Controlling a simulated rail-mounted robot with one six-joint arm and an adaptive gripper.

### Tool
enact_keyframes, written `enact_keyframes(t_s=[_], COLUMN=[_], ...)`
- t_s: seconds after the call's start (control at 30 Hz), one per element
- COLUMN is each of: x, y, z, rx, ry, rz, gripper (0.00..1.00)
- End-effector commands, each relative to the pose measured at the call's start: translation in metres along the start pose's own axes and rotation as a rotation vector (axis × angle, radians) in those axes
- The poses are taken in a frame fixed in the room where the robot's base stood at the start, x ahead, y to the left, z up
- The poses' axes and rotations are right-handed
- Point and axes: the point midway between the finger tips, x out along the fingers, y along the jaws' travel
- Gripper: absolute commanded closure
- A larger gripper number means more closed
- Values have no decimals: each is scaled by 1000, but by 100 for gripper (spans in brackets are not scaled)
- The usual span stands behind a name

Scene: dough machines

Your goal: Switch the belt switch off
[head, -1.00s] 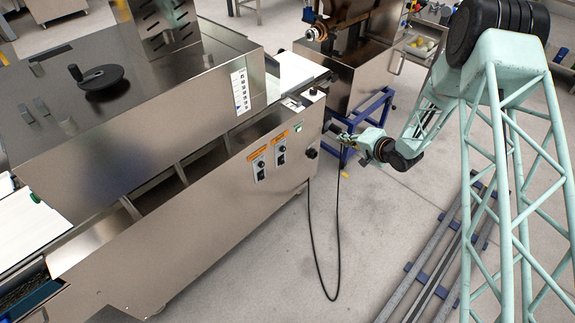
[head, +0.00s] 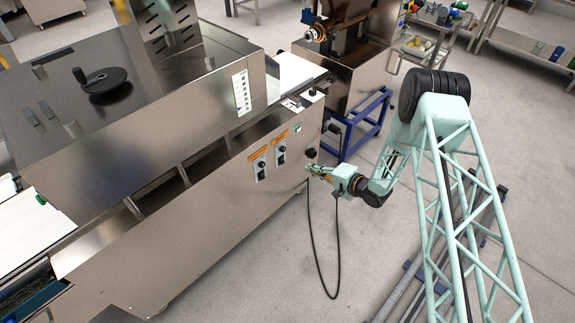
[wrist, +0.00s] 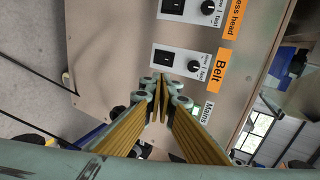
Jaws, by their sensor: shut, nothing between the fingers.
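The belt switch (wrist: 163,57) is a black rocker on a white plate, beside a dial (wrist: 194,73) and an orange "Belt" label (wrist: 217,71) in the wrist view. In the head view the belt switch (head: 282,159) is on the right of two small panels on the machine's steel front. Whether it is on or off is too small to tell. My gripper (wrist: 163,92) is shut and empty, its tips just below the belt plate in the wrist view. In the head view my gripper (head: 311,169) is right of the panel, close to the machine's end; contact cannot be told.
A similar switch (wrist: 173,6) labelled "Press head" sits beside the belt plate. A "Mains" label (wrist: 205,115) is on the other side. A black knob (head: 310,152) is near my gripper. A black cable (head: 312,250) hangs below.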

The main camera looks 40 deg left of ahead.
Motion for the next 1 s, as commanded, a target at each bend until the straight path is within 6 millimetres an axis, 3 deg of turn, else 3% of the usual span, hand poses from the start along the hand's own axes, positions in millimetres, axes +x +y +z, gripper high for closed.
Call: enact_keyframes(t_s=[0.23,0.77,1.0], x=[6,9,23], y=[8,8,8], z=[14,14,15], rx=[22,23,22], ry=[-21,-23,-23], rz=[-16,-17,-18], gripper=[100,100,100])
